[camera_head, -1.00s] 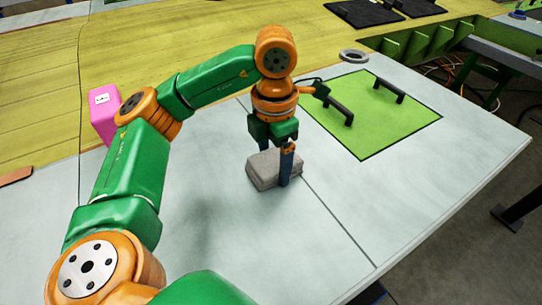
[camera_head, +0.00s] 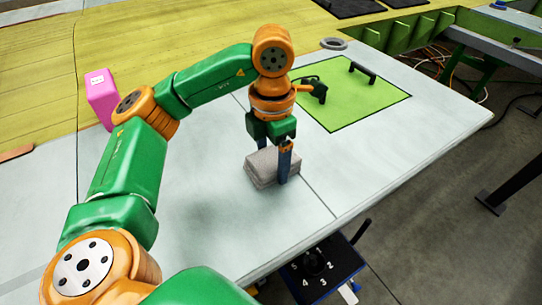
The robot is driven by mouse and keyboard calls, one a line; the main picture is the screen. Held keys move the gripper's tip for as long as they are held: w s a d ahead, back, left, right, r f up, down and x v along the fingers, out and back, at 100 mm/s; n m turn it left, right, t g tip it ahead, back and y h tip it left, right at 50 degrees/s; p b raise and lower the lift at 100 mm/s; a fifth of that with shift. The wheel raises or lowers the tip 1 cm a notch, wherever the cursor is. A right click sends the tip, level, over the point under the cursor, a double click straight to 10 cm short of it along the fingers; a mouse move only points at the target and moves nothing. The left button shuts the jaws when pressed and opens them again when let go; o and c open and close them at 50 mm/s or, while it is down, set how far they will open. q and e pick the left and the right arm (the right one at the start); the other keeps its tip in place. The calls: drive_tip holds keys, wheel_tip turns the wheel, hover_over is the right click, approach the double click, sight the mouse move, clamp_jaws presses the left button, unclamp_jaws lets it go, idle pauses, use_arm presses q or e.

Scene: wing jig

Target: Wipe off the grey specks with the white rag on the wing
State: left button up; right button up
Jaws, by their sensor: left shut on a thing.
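The white rag (camera_head: 262,168), a folded light-grey block of cloth, is in my left gripper (camera_head: 275,160) near the middle of the head view. The gripper points down with its dark-blue fingers on either side of the rag and is shut on it. The rag is at the surface of the pale wing (camera_head: 200,240), beside a thin seam; I cannot tell if it touches. I cannot make out any grey specks; my left arm hides part of the wing. My right gripper is not in view.
A pink box (camera_head: 101,98) stands at the left. A dark numbered stand (camera_head: 325,268) is below the wing's front edge. Wing surface right of the rag is clear.

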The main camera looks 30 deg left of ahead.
use_arm(q)
drive_tip(key=r, duration=0.2)
drive_tip(key=shift+d+r+p, duration=0.2)
drive_tip(key=shift+r+p, duration=0.1)
drive_tip(key=shift+p, duration=0.1)
drive_tip(key=r+p, duration=0.1)
drive_tip(key=a+r+p, duration=0.1)
drive_tip(key=p, duration=0.1)
drive_tip(key=shift+w+r, duration=0.1)
drive_tip(key=shift+r, duration=0.2)
drive_tip(key=r+p, duration=0.1)
drive_tip(key=r, duration=0.1)
drive_tip(key=r+p, duration=0.1)
drive_tip(key=shift+d+p, duration=0.25)
drive_tip(key=shift+p, duration=0.1)
drive_tip(key=shift+f, duration=0.1)
drive_tip(key=shift+a, duration=0.1)
